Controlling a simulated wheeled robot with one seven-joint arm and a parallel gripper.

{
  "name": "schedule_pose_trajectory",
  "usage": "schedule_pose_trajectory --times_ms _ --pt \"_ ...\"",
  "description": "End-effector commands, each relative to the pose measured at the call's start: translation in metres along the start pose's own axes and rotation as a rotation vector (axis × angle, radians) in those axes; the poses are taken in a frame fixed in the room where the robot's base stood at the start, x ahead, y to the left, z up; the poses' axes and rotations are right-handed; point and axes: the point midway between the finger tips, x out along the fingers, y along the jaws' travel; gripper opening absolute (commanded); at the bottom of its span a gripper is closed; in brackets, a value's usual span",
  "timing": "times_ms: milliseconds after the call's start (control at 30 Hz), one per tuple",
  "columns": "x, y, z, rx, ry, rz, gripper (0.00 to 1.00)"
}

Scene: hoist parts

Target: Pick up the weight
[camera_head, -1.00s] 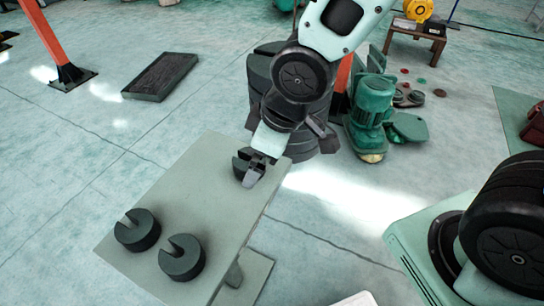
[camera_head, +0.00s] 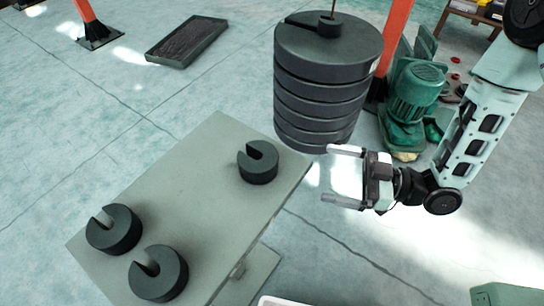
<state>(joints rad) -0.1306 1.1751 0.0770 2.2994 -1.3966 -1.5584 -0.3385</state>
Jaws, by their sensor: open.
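Three dark slotted weights are on the grey table (camera_head: 205,175). One weight (camera_head: 258,166) sits alone near the right end. Another weight (camera_head: 115,232) and a third weight (camera_head: 160,276) sit side by side at the near left end. My gripper (camera_head: 329,174) is to the right of the table, past its edge. Its two pale fingers are spread wide and point left, toward the lone weight, with nothing between them. It is clearly apart from all three weights.
A tall stack of large dark discs (camera_head: 322,90) stands just behind the gripper, with a smaller slotted piece on top. A green motor (camera_head: 412,100) is behind my arm. A dark tray (camera_head: 187,42) lies on the floor at the back left. The table's middle is clear.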

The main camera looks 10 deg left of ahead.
Motion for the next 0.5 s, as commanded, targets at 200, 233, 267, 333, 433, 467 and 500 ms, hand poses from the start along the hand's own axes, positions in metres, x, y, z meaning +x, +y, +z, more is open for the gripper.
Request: schedule_pose_trajectory --times_ms 200,233,267,333,433,467,500 --pt "0.045 -0.002 -0.003 -0.002 0.002 -0.006 1.0" --pt "0.051 -0.002 -0.003 -0.002 0.001 -0.006 1.0" --pt "0.057 -0.002 -0.002 -0.001 0.001 -0.006 1.0" --pt "0.072 -0.002 -0.002 -0.001 0.001 -0.006 1.0" --pt "0.091 -0.001 -0.002 -0.002 0.0 -0.004 1.0" --pt "0.095 -0.001 -0.002 -0.001 0.0 -0.004 1.0" --pt "0.101 -0.001 -0.002 -0.001 0.0 -0.004 1.0"
